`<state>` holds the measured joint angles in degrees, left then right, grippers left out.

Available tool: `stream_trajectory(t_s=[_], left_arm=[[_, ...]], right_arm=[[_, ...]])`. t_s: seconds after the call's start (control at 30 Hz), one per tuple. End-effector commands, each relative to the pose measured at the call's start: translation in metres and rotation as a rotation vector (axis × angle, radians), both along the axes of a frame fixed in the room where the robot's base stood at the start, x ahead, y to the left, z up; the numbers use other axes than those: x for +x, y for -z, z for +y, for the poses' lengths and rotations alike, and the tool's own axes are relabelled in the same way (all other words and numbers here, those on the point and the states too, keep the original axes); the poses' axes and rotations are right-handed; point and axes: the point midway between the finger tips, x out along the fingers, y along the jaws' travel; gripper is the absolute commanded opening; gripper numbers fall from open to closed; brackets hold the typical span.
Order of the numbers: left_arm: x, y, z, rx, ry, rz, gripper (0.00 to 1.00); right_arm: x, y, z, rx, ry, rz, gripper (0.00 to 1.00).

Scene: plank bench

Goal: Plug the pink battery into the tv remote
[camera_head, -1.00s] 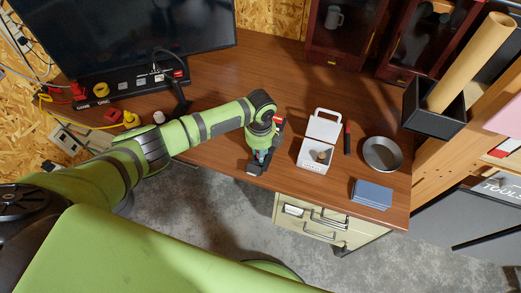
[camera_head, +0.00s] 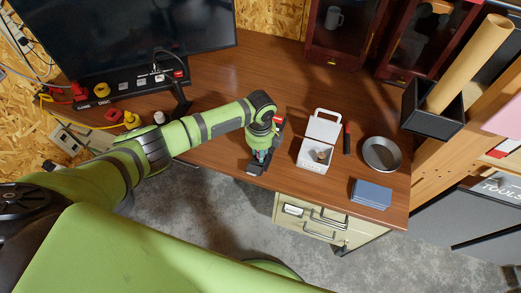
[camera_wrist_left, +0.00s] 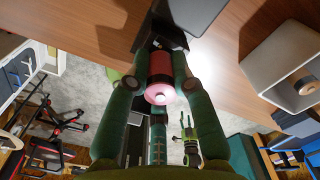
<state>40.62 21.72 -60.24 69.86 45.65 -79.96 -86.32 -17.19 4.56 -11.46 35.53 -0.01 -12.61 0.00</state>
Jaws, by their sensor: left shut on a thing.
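My left gripper (camera_head: 260,154) is over the front edge of the desk, beside the white box. In the left wrist view my left gripper (camera_wrist_left: 158,88) is shut on the pink battery (camera_wrist_left: 160,68), with one finger on each side and its pale pink end facing the camera. The dark tv remote (camera_wrist_left: 166,32) is just beyond the battery. It also shows in the head view (camera_head: 257,168), partly covered by the gripper, near the desk edge. I cannot tell whether the battery is seated in it. My right gripper is not seen.
A white box (camera_head: 316,156) with a handle stands right of the gripper, holding a small round thing. A dark red-tipped tool (camera_head: 347,139), a metal bowl (camera_head: 382,154) and blue cards (camera_head: 371,194) lie further right. A monitor (camera_head: 130,35) stands at the back left.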

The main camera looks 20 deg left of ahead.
Motion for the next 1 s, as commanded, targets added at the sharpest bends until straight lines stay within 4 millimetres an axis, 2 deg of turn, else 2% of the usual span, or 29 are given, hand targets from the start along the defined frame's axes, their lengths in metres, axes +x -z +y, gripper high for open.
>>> stream_trajectory(t_s=[0.47, 1.0], left_arm=[[0.0, 0.01, 0.0, 0.0, 0.0, 0.0, 0.0], [0.0, -0.001, 0.0, 0.0, 0.0, 0.0, 0.0]], right_arm=[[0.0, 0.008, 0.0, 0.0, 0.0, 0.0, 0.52], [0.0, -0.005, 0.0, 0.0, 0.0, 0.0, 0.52]])
